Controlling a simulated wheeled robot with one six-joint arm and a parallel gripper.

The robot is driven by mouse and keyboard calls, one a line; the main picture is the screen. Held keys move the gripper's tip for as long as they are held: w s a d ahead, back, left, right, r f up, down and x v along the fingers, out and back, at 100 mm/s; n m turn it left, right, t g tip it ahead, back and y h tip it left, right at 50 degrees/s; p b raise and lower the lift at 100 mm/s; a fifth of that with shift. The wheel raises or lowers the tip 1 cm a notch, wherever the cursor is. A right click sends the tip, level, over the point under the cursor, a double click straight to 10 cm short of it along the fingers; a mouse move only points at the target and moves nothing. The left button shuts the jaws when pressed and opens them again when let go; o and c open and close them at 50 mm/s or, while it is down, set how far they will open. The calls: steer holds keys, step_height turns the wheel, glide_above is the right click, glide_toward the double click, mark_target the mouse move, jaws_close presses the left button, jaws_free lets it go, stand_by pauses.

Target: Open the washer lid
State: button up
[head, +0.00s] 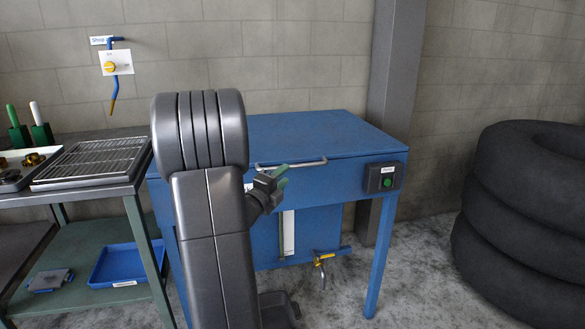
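The blue parts washer (345,212) stands in the middle of the head view. Its flat blue lid (330,132) is down. A light grey bar handle (310,163) runs along the lid's front edge. My arm crosses in front of the washer's left part and hides it. My gripper (284,175) is at the front of the washer, close to the left part of the handle. I cannot tell whether it touches the handle. Its fingers are small and partly hidden, so I cannot tell if they are open or shut.
A control box with a green button (386,178) is on the washer's right front. A tap (322,260) hangs below. A bench (75,198) with a wire-rack tray (93,162) stands left. Stacked tyres (525,200) stand right. A grey column (393,90) rises behind the washer.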

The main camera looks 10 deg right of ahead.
mark_target(293, 166)
steer(key=x, duration=0.6)
steer(key=shift+w, duration=0.2)
jaws_close()
